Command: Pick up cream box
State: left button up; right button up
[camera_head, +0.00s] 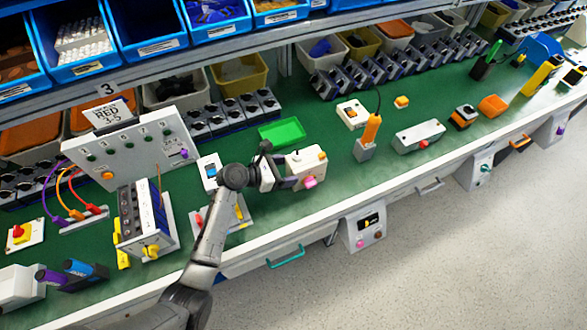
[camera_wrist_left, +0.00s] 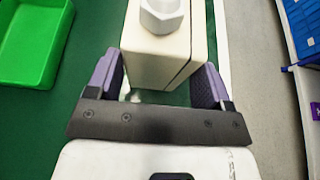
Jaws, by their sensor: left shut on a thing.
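The cream box (camera_head: 304,160) is in the middle of the green bench top in the head view, near its front edge. It has an orange button on top and a pink knob on the front. My left gripper (camera_head: 281,176) reaches it from the left and is shut on it. In the left wrist view the cream box (camera_wrist_left: 160,65) sits between the purple-padded fingers of the gripper (camera_wrist_left: 164,88), with a pale faceted knob facing the camera. I cannot tell if the box still touches the bench. My right gripper is not in view.
A green tray (camera_head: 282,132) lies just behind the box; it also shows in the left wrist view (camera_wrist_left: 32,40). An orange-handled tool in a grey stand (camera_head: 364,150) and a white box with a red knob (camera_head: 418,136) stand to the right. A large panel (camera_head: 130,150) stands left.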

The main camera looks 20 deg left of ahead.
pick_arm(q)
jog(key=shift+r+p, duration=0.3)
jog(key=shift+r, duration=0.5)
jog(key=r, duration=0.1)
jog(key=d+r+p, duration=0.1)
jog(key=r, duration=0.1)
jog(key=shift+r, duration=0.25)
jog(key=s+d+r+p, duration=0.2)
jog(key=d+r, duration=0.4)
jog(key=d, duration=0.4)
jog(key=shift+d+p, duration=0.25)
jog(key=shift+p, duration=0.5)
jog(key=w+a+p, duration=0.2)
jog(key=a+p, duration=0.2)
jog(key=a, duration=0.7)
jog(key=shift+a, duration=0.25)
